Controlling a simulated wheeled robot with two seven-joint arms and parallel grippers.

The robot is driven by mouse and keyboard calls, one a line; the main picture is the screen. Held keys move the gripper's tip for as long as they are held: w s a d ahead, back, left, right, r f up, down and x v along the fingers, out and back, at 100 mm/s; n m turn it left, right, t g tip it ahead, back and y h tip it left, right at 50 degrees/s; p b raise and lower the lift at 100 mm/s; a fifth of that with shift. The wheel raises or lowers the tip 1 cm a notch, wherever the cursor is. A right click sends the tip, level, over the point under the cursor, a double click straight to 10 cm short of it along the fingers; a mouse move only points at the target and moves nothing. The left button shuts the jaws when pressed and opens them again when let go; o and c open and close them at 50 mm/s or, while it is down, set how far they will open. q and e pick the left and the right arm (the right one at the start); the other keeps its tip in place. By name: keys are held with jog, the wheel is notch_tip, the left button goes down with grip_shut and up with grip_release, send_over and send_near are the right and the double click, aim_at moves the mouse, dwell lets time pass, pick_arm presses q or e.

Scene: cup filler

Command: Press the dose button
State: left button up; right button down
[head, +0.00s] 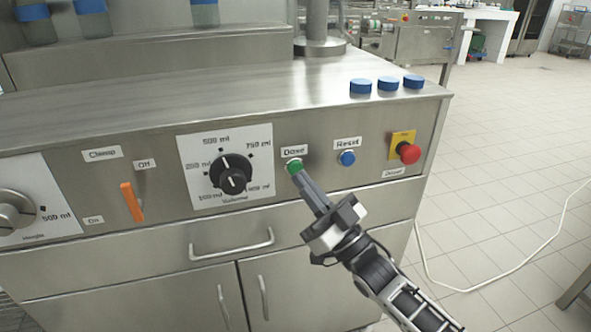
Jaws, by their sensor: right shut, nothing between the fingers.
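The green dose button (294,166) is on the steel front panel, under the "Dose" label (293,151). My right gripper (300,174) is shut and empty, with its fingertips right at the lower edge of the button. The tips cover part of the button, and I cannot tell whether they touch it or press it in. My left gripper is not in view.
The black volume dial (232,179) is left of the button. The blue reset button (347,158) and red stop button (409,153) are to the right. An orange clamp lever (132,201) is further left. Blue caps (388,84) lie on top.

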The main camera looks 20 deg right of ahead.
jog(key=shift+w, duration=0.4)
jog(key=shift+w, duration=0.25)
dwell(0.4)
jog(key=shift+s, duration=0.7)
jog(key=s+p, duration=0.3)
jog(key=s, duration=0.3)
jog(key=shift+p, duration=0.35)
